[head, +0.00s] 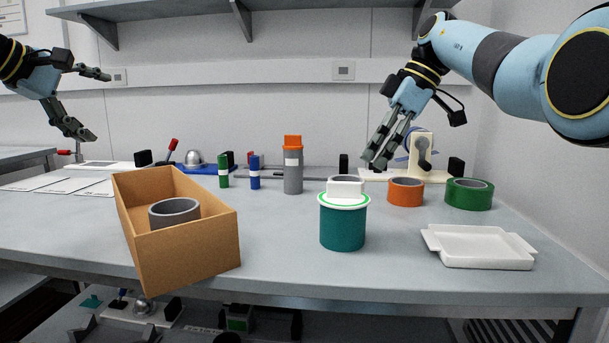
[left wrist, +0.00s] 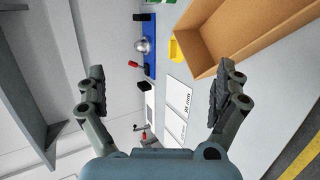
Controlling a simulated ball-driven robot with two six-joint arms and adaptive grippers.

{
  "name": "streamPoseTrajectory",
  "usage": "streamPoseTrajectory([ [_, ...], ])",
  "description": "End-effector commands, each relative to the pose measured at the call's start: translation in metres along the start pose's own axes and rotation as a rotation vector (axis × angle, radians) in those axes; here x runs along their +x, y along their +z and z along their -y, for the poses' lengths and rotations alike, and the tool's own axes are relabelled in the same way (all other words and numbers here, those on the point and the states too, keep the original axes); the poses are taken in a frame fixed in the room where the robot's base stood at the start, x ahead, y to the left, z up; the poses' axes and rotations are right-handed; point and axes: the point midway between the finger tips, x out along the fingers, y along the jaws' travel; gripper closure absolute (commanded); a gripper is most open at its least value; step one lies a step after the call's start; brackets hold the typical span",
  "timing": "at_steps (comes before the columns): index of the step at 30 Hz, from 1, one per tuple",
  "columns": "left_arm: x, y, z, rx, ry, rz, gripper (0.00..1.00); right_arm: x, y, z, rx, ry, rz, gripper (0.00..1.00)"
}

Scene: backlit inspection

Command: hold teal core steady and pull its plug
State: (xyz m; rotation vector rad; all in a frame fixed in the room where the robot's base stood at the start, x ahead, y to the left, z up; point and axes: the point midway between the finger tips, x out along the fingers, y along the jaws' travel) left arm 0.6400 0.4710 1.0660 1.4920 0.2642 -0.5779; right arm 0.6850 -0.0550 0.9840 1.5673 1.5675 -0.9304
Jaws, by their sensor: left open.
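The teal core (head: 342,229) stands upright on the table right of centre. Its plug (head: 345,190), a white block on a white disc with a green ring, sits on top of it. My left gripper (head: 100,105) is open and empty, high at the far left, well away from the core. Its two spread fingers also show in the left wrist view (left wrist: 163,85), where the core is not in view. My right gripper (head: 379,158) hangs above and behind the core, apart from the plug. Its fingers point down and look close together, seen at a slant, and nothing shows between them.
A cardboard box (head: 190,253) with a grey ring (head: 174,211) inside stands left of the core. A white tray (head: 482,247) lies to the right. An orange roll (head: 406,192) and a green roll (head: 470,194) stand behind it. A grey cylinder with orange top (head: 293,172) stands farther back.

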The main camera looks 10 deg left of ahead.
Motion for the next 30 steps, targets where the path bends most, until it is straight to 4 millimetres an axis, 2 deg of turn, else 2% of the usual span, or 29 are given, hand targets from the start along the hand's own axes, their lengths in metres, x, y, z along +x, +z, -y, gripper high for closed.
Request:
streamPoseTrajectory([
  [1,-0.006,0.003,-0.02,-0.035,0.025,0.006,0.0,0.0,0.0,0.0,0.0,0.0,0.0,0.62],
  [3,-0.014,0.007,-0.043,-0.087,0.051,0.015,0.0,0.0,0.0,0.0,0.0,0.0,0.0,0.62],
  [6,-0.025,0.016,-0.073,-0.16,0.084,0.034,0.0,0.0,0.0,0.0,0.0,0.0,0.0,0.62],
  [8,-0.018,0.032,-0.081,-0.224,0.087,0.066,0.0,0.0,0.0,0.0,0.0,0.0,0.0,0.62],
  [14,0.029,0.08,-0.052,-0.348,0.041,0.138,0.0,0.0,0.0,0.0,0.0,0.0,0.0,0.62],
  [17,0.053,0.11,-0.035,-0.418,0.014,0.178,0.0,0.0,0.0,0.0,0.0,0.0,0.0,0.62],
  [20,0.079,0.148,-0.014,-0.509,-0.022,0.226,0.0,0.0,0.0,0.0,0.0,0.0,0.0,0.62],
  [25,0.12,0.237,0.031,-0.722,-0.108,0.323,0.0,0.0,0.0,0.0,0.0,0.0,0.0,0.62],
  [30,0.141,0.324,0.068,-0.947,-0.199,0.402,0.0,0.0,0.0,0.0,0.0,0.0,0.0,0.62],
])
